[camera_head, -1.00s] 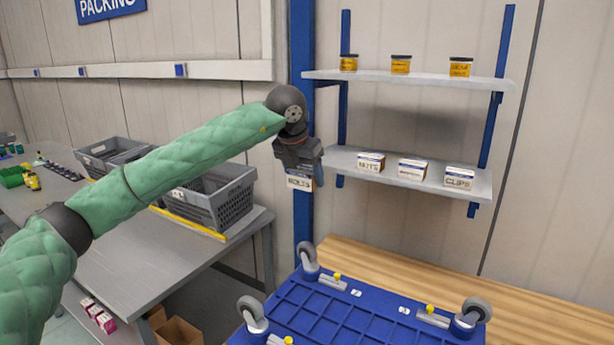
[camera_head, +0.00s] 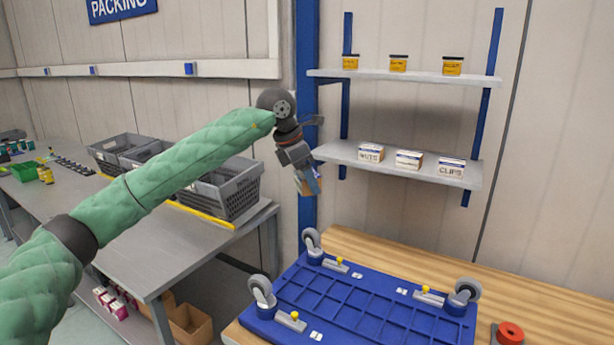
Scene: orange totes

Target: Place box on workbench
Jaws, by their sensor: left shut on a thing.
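My left gripper (camera_head: 306,177) is shut on a small box (camera_head: 308,187), mostly hidden by the fingers. It holds the box in the air in front of the blue post, left of the shelves. The wooden workbench (camera_head: 529,282) is below and to the right of it. An upturned blue wheeled dolly (camera_head: 365,305) lies on the workbench, casters up. My right gripper is not in view.
The wall shelf (camera_head: 330,152) carries several small boxes, including clips (camera_head: 450,167), with yellow jars on the shelf above. A grey table (camera_head: 150,252) with grey crates (camera_head: 228,195) stands at left. A red roll (camera_head: 510,333) lies at the workbench's right front.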

